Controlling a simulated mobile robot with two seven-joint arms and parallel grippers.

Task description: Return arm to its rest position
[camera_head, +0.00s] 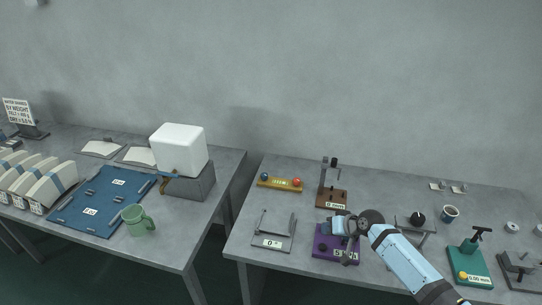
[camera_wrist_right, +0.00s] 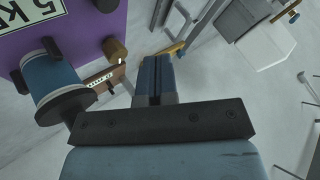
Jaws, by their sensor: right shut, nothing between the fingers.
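My right arm comes in from the lower right in the head view. Its gripper (camera_head: 347,258) is over the purple-based press labelled 5 kN (camera_head: 323,250) and hides part of it. In the wrist view my right gripper's fingers (camera_wrist_right: 153,65) are together with nothing between them. The purple base (camera_wrist_right: 70,28) and a blue cylinder with black flanges (camera_wrist_right: 52,78) lie to their left, apart from the fingers. My left gripper is not in view.
The right table carries a grey stand labelled 0 (camera_head: 273,243), a brown-based gauge (camera_head: 332,197), a yellow rack with balls (camera_head: 280,183), a small cup (camera_head: 449,214) and a green press (camera_head: 467,265).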

